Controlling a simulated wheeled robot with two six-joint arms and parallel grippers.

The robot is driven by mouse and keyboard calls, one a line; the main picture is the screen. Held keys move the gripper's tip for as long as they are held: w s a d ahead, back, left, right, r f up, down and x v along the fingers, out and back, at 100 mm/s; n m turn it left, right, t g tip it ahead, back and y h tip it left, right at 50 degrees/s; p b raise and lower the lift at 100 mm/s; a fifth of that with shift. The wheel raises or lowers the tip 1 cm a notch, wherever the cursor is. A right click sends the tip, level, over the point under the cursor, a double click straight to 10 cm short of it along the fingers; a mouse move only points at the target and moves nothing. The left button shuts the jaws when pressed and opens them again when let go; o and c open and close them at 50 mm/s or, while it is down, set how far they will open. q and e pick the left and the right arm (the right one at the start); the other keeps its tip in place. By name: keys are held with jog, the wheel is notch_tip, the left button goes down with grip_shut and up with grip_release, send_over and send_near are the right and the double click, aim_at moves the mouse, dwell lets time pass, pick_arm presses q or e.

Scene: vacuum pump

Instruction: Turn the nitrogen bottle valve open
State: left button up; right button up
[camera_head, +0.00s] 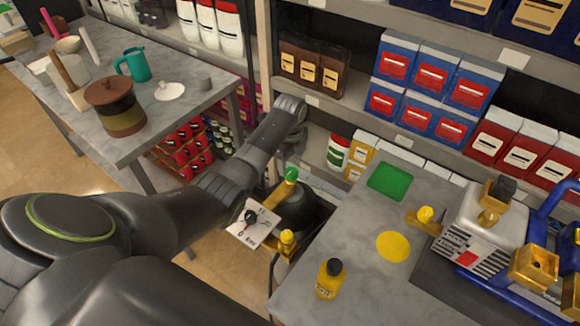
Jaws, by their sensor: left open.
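The nitrogen bottle (306,212) is a dark cylinder standing in the gap left of the grey workbench. A green valve knob (292,174) sits on top of it, on a brass fitting. A white plate with a black dial (250,218) and a yellow knob (288,237) are in front of the bottle. My left arm reaches over from the left, and its wrist bends down above the bottle. My left gripper (294,153) is small and dark here, open, just above the green knob. Whether it touches the knob is unclear. My right gripper is not in view.
The workbench (350,250) holds a yellow bottle (330,279), a yellow disc (393,246), a green mat (389,181) and a pump (484,230) with brass fittings. Shelves with boxes stand behind. A grey table (170,112) with pots is at upper left.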

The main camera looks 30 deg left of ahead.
aim_at(290, 171)
pick_arm(q)
jog(key=shift+f, duration=1.7)
jog(key=c, duration=1)
